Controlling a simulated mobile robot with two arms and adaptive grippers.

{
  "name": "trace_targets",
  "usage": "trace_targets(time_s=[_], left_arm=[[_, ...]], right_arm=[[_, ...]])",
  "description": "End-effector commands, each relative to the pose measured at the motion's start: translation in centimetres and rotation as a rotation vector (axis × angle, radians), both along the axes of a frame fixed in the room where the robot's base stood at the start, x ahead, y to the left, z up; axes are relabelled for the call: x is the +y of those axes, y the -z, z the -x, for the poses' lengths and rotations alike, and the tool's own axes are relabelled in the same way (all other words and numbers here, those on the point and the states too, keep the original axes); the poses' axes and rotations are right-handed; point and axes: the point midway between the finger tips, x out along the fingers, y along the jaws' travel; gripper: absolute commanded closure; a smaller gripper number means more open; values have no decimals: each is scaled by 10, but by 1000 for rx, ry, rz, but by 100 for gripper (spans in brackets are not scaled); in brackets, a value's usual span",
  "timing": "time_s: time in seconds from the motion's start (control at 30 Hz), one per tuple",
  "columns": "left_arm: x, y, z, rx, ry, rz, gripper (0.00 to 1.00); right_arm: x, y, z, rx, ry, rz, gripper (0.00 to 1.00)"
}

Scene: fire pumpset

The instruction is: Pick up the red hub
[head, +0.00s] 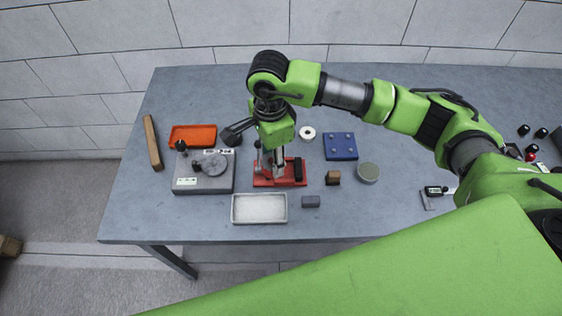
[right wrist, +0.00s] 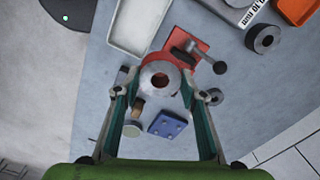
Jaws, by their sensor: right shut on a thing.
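The red hub (right wrist: 160,80) shows in the right wrist view as a ring-shaped part with a pale grey end face and a reddish bore. It sits between the two fingers of my right gripper (right wrist: 160,86), which is shut on it. In the head view my right gripper (head: 272,168) points down over the red base of a fixture (head: 292,175); the hub is mostly hidden there. The fixture's red plate also shows just beyond the hub in the wrist view (right wrist: 192,44). I cannot tell whether the hub touches the fixture. My left gripper is not in view.
A grey instrument (head: 203,184) and an orange tray (head: 193,137) lie left. A white tray (head: 259,208) and grey block (head: 310,201) are in front. A white ring (head: 307,133), blue plate (head: 340,146), brown block (head: 333,178) and round tin (head: 367,172) stand right.

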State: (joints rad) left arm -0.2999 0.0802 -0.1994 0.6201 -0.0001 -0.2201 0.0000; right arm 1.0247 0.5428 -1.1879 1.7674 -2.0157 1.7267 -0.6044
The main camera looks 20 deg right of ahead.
Motion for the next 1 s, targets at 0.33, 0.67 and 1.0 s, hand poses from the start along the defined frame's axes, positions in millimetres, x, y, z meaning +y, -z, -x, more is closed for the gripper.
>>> trace_targets(time_s=[0.33,0.67,1.0], left_arm=[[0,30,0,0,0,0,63],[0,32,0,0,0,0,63],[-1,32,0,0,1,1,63]], right_arm=[[51,-26,49,0,-4,-2,96],[60,-35,59,2,0,-1,98],[60,-34,59,2,0,-2,20]])
